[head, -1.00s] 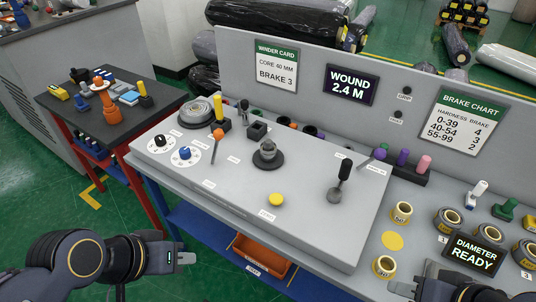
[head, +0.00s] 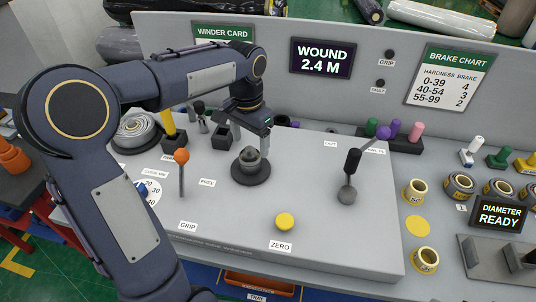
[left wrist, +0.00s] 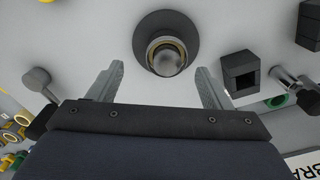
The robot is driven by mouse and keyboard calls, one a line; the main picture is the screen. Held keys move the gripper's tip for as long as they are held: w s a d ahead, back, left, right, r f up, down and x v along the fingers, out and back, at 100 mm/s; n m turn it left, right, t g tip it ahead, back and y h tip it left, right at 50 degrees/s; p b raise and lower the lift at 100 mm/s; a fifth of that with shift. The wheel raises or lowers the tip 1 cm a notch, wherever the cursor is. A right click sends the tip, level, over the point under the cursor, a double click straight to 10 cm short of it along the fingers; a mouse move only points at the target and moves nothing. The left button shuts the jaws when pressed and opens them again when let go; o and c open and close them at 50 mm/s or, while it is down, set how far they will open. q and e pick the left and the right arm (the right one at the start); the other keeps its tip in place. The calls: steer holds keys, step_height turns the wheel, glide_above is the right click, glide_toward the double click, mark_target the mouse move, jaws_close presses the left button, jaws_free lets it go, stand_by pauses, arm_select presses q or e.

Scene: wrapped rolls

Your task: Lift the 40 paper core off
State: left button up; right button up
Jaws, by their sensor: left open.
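The round chuck (head: 250,166) with a grey cone on top stands on a dark base disc in the middle of the sloped panel. In the left wrist view the chuck (left wrist: 166,55) has a thin tan ring around its cone; I cannot tell for sure that this is the 40 paper core. My left gripper (head: 251,134) is open and empty, above and behind the chuck in the head view. In the left wrist view its two fingers (left wrist: 160,78) are spread, with the chuck beyond and between their tips. My right gripper is not in view.
An orange-knobbed lever (head: 182,157), a black-handled lever (head: 352,162) and a yellow button (head: 285,222) stand around the chuck. A square black holder (left wrist: 240,73) is close to one finger. Yellow-labelled rings (head: 414,191) lie at the right. The panel's front is clear.

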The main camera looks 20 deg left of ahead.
mark_target(252, 149)
arm_select(q)
steer(key=shift+w+f, duration=0.35)
steer(key=shift+w, duration=0.15)
steer(key=shift+f, duration=1.25)
steer(key=f, duration=0.5)
steer(key=shift+a, duration=0.4)
steer(key=c, duration=1.1)
